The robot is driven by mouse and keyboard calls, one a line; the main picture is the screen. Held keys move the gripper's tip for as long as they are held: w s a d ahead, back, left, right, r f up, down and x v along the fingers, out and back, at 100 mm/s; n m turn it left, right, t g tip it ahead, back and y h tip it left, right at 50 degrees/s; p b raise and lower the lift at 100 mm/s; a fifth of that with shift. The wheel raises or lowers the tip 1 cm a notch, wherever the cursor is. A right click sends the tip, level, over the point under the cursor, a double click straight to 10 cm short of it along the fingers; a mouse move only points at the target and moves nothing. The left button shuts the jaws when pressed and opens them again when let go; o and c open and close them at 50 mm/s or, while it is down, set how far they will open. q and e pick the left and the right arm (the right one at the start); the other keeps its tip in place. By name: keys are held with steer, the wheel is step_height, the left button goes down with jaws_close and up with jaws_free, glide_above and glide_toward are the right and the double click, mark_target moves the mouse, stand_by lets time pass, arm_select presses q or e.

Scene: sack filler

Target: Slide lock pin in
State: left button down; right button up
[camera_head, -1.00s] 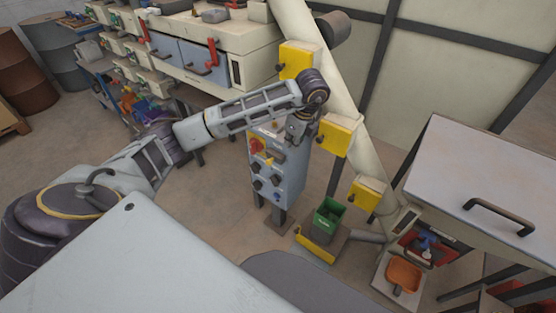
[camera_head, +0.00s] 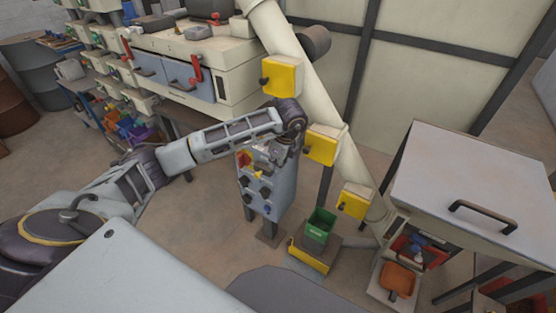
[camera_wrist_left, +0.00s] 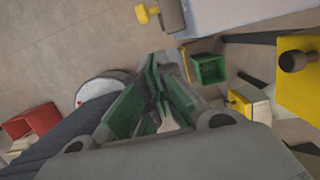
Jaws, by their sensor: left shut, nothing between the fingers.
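My left gripper (camera_head: 264,157) hangs in front of the top of the blue-grey control box (camera_head: 262,192). Its fingers show in the left wrist view (camera_wrist_left: 160,105), close together with nothing between them. I cannot pick out a lock pin for certain. Three yellow boxes with dark knobs sit along the slanted pale tube (camera_head: 312,88): an upper one (camera_head: 282,76), a middle one (camera_head: 322,146) and a lower one (camera_head: 354,201). A yellow box with a dark knob shows large at the right of the left wrist view (camera_wrist_left: 298,88). The gripper touches none of them visibly. My right gripper is out of view.
A green bin (camera_head: 319,226) stands on a yellow-edged base below the tube. A pale hopper table with a black handle (camera_head: 495,214) stands at the right, with an orange tray (camera_head: 397,280) beneath. A bench with blue drawers (camera_head: 190,80) is at the back left.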

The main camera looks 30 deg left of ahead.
mark_target(259, 174)
arm_select(q)
steer(key=a+f, duration=0.4)
steer(key=f, duration=0.2)
steer(key=shift+w+a+f+p, duration=0.2)
steer(key=shift+a+f+p, duration=0.1)
steer(key=shift+a+p, duration=0.1)
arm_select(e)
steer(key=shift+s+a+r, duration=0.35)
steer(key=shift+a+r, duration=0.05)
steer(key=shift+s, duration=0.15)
